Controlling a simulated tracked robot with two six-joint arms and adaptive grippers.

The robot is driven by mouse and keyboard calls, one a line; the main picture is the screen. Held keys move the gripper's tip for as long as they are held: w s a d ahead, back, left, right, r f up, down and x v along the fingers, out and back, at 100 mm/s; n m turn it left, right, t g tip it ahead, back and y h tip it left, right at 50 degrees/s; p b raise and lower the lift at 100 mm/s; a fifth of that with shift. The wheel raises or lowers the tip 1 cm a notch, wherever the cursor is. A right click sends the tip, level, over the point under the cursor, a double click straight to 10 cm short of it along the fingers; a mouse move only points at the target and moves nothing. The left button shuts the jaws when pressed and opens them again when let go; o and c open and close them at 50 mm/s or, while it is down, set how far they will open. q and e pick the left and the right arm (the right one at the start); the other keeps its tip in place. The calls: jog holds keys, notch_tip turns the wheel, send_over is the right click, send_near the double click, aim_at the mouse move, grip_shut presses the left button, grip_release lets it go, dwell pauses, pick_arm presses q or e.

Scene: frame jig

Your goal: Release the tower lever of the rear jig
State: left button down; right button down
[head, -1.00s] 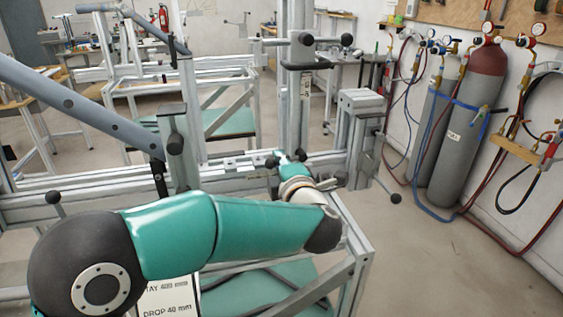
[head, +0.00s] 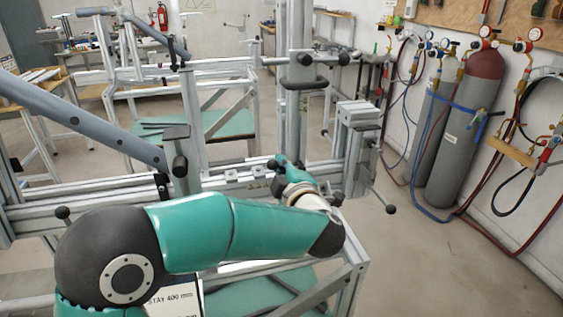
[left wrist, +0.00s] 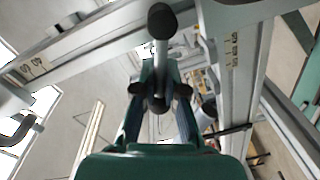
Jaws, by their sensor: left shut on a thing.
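My left arm reaches across the near jig frame (head: 90,200). My left gripper (head: 285,168) is low beside the foot of the upright tower post (head: 298,120). In the left wrist view my left gripper (left wrist: 159,92) is shut on a lever (left wrist: 162,55), a thin metal rod ending in a black ball knob (left wrist: 158,20). The knob stands out beyond the fingertips. In the head view a dark knob (head: 272,164) shows just left of the gripper; the rod is mostly hidden there. My right gripper is not in view.
A sloping grey tube (head: 80,125) lies at the left. A clamp block (head: 357,113) with a black-knobbed handle (head: 390,209) stands right of the post. Another jig frame (head: 215,85) is behind. Gas cylinders (head: 468,130) line the right wall. The floor at right is clear.

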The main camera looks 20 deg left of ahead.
pick_arm(q)
jog(key=shift+w+d+r+m+p, duration=0.1)
jog(key=shift+d+r+m+p, duration=0.1)
jog(key=shift+m+p, duration=0.3)
jog(key=shift+w+d+r+m+p, duration=0.15)
jog(key=shift+m+p, duration=0.15)
jog(key=shift+m, duration=0.3)
jog(key=c, duration=1.2)
grip_release()
jog(key=shift+s, duration=0.1)
jog(key=v, duration=1.1)
jog(key=shift+s+d, duration=0.2)
jog(key=shift+s, duration=0.15)
jog(key=shift+c, duration=0.2)
